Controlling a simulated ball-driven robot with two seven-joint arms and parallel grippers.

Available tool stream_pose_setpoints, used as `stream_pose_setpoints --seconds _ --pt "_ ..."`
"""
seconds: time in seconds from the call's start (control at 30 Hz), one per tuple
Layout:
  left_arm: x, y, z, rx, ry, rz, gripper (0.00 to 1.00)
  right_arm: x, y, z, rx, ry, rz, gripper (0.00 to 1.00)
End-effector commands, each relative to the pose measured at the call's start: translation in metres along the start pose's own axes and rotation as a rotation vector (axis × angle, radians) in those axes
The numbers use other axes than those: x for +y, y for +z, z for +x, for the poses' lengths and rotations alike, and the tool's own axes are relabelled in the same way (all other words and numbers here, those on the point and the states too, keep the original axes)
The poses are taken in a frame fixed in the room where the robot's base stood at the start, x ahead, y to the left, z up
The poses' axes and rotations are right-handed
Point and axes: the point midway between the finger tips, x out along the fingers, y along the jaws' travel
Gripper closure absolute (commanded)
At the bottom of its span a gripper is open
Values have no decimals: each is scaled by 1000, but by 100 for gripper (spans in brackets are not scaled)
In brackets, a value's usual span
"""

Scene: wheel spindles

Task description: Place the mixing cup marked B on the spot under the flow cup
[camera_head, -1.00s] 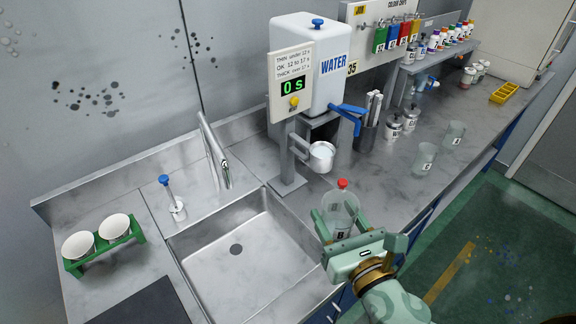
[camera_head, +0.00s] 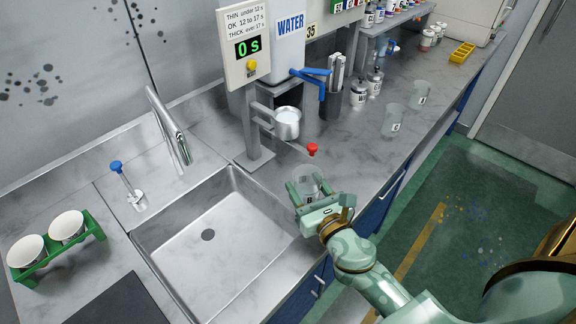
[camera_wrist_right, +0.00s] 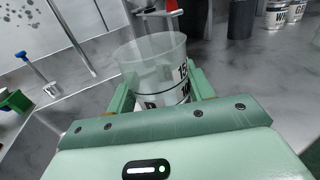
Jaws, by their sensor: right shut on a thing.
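The clear mixing cup marked B (camera_head: 310,186) stands roughly upright between the fingers of my right gripper (camera_head: 308,185), which is shut on it. In the right wrist view the cup (camera_wrist_right: 152,62) shows its open rim and dark printed marks, with a green finger on each side. I cannot tell whether its base touches the counter. The metal flow cup (camera_head: 287,124) hangs on a grey stand, beyond the held cup and slightly left. The spot under the flow cup is not clearly seen. My left gripper is out of view.
A small red-topped piece (camera_head: 312,150) stands between the held cup and the flow cup. The sink (camera_head: 215,240) is open to the left. Two other clear cups (camera_head: 393,121) (camera_head: 419,95) stand to the right. The timer panel (camera_head: 247,45) is above the stand.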

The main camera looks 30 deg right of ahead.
Motion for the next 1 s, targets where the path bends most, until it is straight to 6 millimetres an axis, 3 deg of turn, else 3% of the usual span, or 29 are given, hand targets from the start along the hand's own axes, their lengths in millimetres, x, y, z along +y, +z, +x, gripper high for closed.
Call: stream_pose_setpoints --seconds 0.2,0.4,0.57,0.8,1.0 --pt "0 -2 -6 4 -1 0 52 0 1 56 -2 0 1 74" --pt "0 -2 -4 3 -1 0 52 0 -1 93 0 -1 0 74" --pt "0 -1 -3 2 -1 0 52 0 -3 104 1 0 1 74" --pt "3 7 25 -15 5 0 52 0 -40 104 7 -1 2 74" --pt "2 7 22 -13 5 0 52 0 -37 103 3 1 1 74"
